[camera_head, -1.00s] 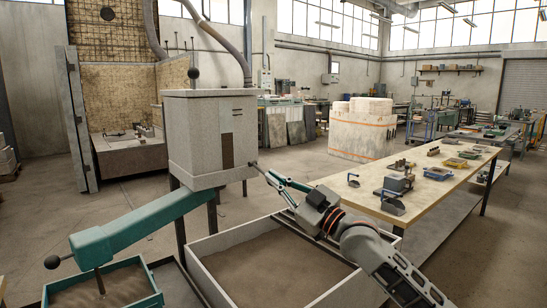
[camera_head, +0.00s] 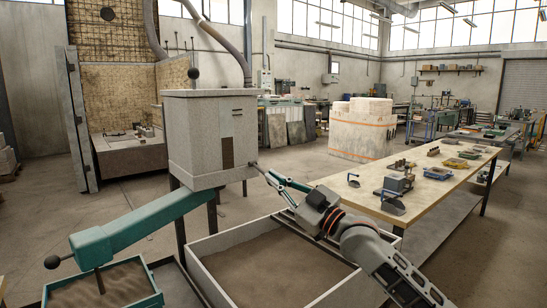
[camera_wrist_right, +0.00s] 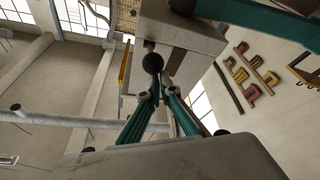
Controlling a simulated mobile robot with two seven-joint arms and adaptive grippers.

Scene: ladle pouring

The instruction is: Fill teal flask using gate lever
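The teal flask (camera_head: 158,300) stands at the lower left in the head view, with brown sand (camera_head: 112,286) spread inside it. A teal chute arm (camera_head: 140,228) reaches over it from the grey hopper (camera_head: 210,135), and a thin brown stream (camera_head: 99,280) drops from its end into the flask. My right gripper (camera_head: 262,171) is at the hopper's right side, its fingers drawn together at the gate lever. The lever's dark ball (camera_wrist_right: 153,62) shows at the fingertips in the right wrist view. The exact finger contact is small and partly hidden. My left gripper is out of view.
A large sand-filled tray (camera_head: 205,274) lies below the hopper and my right arm. A wooden workbench (camera_head: 420,190) with tools stands to the right. A black knob (camera_head: 52,262) sticks out from the chute arm's end. Open floor lies behind.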

